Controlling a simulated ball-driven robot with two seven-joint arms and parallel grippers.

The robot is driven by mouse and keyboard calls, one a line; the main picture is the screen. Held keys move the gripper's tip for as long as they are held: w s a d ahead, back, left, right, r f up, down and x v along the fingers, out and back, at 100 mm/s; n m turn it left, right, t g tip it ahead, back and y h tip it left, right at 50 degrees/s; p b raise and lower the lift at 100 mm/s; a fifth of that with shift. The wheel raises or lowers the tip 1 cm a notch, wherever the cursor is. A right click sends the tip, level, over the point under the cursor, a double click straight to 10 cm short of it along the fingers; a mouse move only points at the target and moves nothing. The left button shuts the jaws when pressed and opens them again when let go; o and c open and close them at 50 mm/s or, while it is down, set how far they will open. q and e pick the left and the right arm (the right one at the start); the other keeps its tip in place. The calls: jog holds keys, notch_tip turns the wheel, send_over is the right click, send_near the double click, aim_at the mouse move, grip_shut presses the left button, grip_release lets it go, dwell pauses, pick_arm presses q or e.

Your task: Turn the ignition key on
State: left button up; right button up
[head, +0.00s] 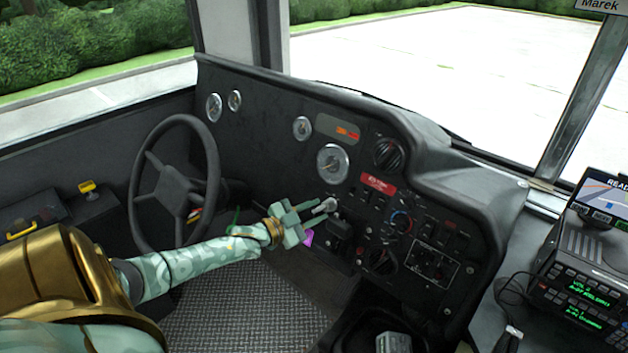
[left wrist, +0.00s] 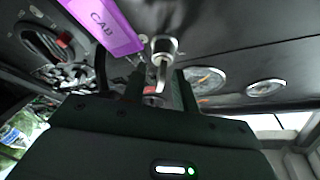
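The ignition key (left wrist: 161,72) shows in the left wrist view as a slim metal piece at a round silver lock barrel (left wrist: 164,46). The silver ignition part (head: 327,205) is at the fingertips, on the dark dashboard. In the left wrist view my left gripper (left wrist: 158,84) has its fingers apart, one on each side of the key, with gaps visible. My right gripper is not in view.
The steering wheel (head: 174,184) stands left of my left gripper. Dashboard switches and knobs (head: 401,221) lie close on the right. A black lever-like block (head: 341,229) is just below the ignition. A radio and screen unit (head: 585,275) stands at far right.

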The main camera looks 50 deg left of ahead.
pick_arm(q)
jog(key=shift+r, duration=0.1)
